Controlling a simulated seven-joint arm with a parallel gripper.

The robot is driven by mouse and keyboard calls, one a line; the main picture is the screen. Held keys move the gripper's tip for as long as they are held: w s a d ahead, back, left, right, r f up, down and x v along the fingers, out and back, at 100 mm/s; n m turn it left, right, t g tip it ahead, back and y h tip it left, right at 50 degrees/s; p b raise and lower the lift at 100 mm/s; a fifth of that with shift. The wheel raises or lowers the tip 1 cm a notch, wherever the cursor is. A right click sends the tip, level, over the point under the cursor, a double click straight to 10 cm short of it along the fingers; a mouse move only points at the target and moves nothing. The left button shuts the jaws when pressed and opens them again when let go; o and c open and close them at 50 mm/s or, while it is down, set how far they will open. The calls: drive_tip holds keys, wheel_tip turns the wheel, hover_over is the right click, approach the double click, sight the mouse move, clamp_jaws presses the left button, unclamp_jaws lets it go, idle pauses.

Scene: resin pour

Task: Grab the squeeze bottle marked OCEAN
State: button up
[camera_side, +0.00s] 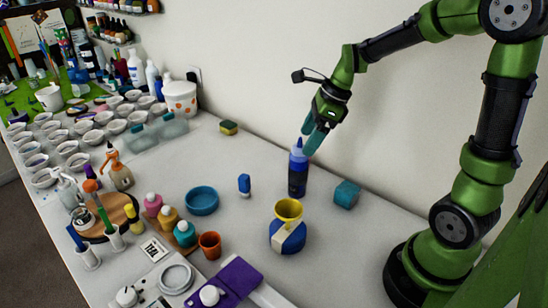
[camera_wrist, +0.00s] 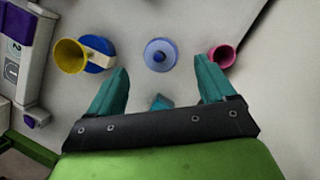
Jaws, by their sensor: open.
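A squeeze bottle (camera_side: 297,174) with a blue nozzle and a dark body stands upright on the table in the side view; its lettering is too small to read. In the wrist view a round blue top (camera_wrist: 160,55), seen from above, appears to be the same bottle. My gripper (camera_side: 310,143) is open and points down at the bottle's nozzle from the upper right in the side view. In the wrist view the two teal fingers (camera_wrist: 163,78) are spread apart, and the blue top lies just beyond their tips, roughly centred. Nothing is held.
A blue pot with a yellow funnel (camera_side: 289,210) stands close in front of the bottle. A teal cube (camera_side: 346,193) lies to its right and a small blue bottle (camera_side: 244,184) to its left. A pink cup (camera_wrist: 223,56) shows right of the blue top in the wrist view.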

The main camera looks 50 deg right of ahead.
sight(299, 153)
drive_tip(key=shift+x, duration=3)
drive_tip(key=shift+w+r, duration=0.1)
clamp_jaws()
